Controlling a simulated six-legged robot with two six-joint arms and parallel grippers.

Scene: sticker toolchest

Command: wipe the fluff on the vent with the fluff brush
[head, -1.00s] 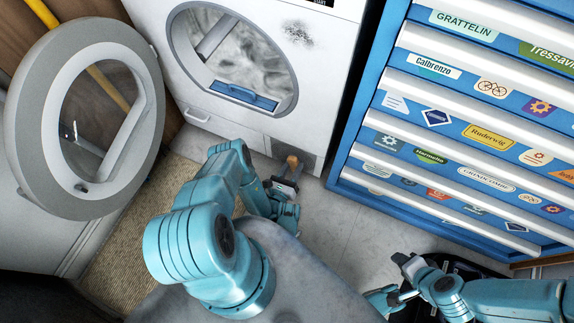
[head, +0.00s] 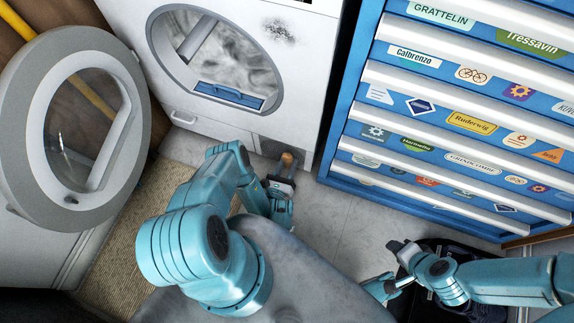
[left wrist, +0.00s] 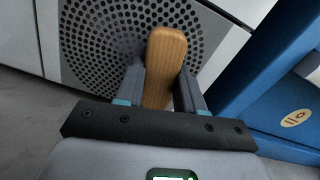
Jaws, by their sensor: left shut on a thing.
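The fluff brush (head: 289,159) shows as a wooden handle; it also shows large in the left wrist view (left wrist: 165,62). My left gripper (head: 281,183) is shut on it, one finger on each side of the wood, as the left wrist view (left wrist: 161,84) shows. The vent (left wrist: 85,40) is a round field of dark holes in a grey panel, behind the brush handle. In the head view the vent panel (head: 270,148) is low on the white machine. Bristles and any contact with the vent are hidden. I cannot make out fluff on the vent. My right gripper (head: 398,262) is at the lower right.
The white machine (head: 318,75) has an open round door (head: 25,100) at left and a dark speckled patch (head: 278,32). A blue tool chest (head: 350,105) with stickered drawers stands close at right. Grey floor (head: 335,215) is clear between them.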

